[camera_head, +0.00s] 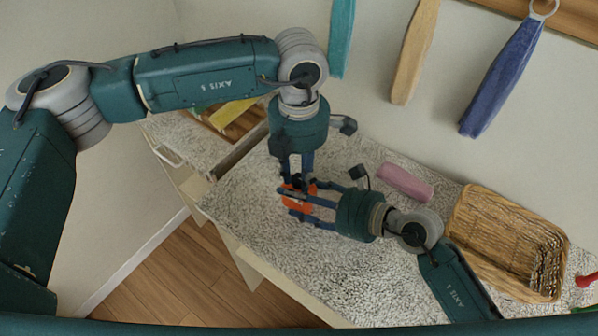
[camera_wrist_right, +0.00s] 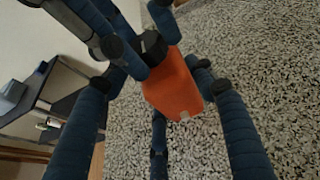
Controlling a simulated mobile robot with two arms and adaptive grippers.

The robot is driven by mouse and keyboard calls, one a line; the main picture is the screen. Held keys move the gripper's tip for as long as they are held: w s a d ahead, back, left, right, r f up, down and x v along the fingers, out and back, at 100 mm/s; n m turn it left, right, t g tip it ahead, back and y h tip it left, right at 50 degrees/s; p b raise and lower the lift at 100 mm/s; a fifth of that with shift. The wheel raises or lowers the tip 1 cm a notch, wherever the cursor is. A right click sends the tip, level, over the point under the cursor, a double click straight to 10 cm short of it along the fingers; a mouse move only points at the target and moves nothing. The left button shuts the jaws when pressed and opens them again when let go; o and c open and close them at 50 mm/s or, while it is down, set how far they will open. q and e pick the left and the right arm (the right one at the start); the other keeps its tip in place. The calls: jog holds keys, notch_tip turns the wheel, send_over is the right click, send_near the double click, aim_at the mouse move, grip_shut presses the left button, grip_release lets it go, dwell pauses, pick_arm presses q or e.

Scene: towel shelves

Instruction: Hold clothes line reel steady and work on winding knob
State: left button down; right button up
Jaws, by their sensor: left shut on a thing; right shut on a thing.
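The clothes line reel (camera_head: 298,204) is a small orange body above the speckled counter, mostly hidden by my fingers in the head view. In the right wrist view the orange reel (camera_wrist_right: 178,88) shows more fully, with a dark part at its upper left and a small pale spot at its lower edge. My left gripper (camera_head: 297,180) comes down from above and is shut at the reel's upper side, by the dark part. My right gripper (camera_head: 296,203) reaches in from the right and is shut with its fingers around the reel. The winding knob is not clearly visible.
A speckled counter (camera_head: 262,235) lies below. A pink rolled towel (camera_head: 405,182) and a wicker basket (camera_head: 505,243) are to the right. An open drawer (camera_head: 236,125) holds something yellow. Teal, tan and blue towels (camera_head: 502,75) hang on the wall. Counter space in front is clear.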

aim_at(299, 178)
pick_arm(q)
jog(key=c, duration=1.4)
grip_release()
notch_tip(299, 178, up, 12)
pick_arm(e)
jog(key=o, duration=1.3)
jog(key=shift+o, duration=0.2)
